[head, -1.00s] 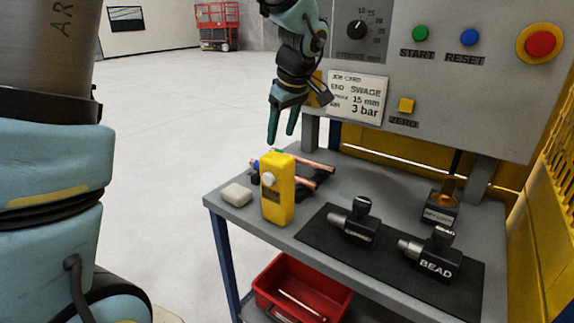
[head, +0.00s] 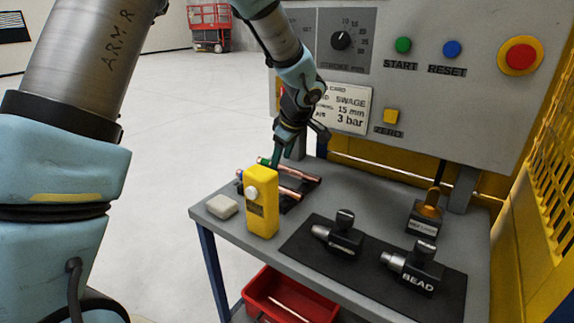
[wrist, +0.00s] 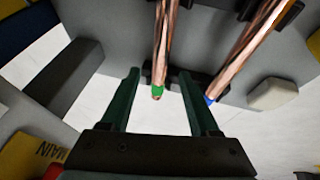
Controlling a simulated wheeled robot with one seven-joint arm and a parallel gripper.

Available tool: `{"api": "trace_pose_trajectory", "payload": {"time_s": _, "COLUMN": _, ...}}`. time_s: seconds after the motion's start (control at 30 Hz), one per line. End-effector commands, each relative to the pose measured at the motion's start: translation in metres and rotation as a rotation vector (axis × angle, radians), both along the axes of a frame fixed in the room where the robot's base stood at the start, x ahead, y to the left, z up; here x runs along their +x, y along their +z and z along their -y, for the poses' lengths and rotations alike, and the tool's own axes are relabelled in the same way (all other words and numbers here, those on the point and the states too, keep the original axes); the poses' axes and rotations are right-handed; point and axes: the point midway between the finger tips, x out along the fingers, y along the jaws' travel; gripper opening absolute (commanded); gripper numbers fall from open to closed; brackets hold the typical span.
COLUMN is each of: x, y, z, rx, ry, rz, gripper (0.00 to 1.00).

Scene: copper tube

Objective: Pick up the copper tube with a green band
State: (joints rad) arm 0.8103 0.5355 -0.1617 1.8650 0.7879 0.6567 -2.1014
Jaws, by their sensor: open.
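The copper tube with a green band (wrist: 160,60) runs down from the top of the wrist view, its green-banded end lying between my fingers in that picture. In the head view the same tube (head: 284,168) lies on the rack at the table's back left, partly hidden by my gripper. My gripper (head: 281,165) is open and points down at this tube's banded end; its fingers also show in the wrist view (wrist: 163,100), apart from the tube on both sides. A second copper tube with a blue band (wrist: 240,55) lies to the right in the wrist view.
A yellow box (head: 263,205) stands just in front of the tubes, with a pale block (head: 222,207) at its left. Black tools, one marked BEAD (head: 413,270), lie on a dark mat to the right. The control panel (head: 440,90) rises behind.

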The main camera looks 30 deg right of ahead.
Motion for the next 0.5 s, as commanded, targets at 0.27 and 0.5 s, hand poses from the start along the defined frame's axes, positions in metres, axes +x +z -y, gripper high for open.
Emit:
{"api": "trace_pose_trajectory", "payload": {"time_s": 0.27, "x": 0.009, "y": -0.018, "z": 0.000, "rx": -0.001, "ry": 0.001, "rz": 0.001, "gripper": 0.62}}
{"api": "trace_pose_trajectory", "payload": {"time_s": 0.5, "x": 0.009, "y": -0.018, "z": 0.000, "rx": -0.001, "ry": 0.000, "rz": 0.002, "gripper": 0.53}}
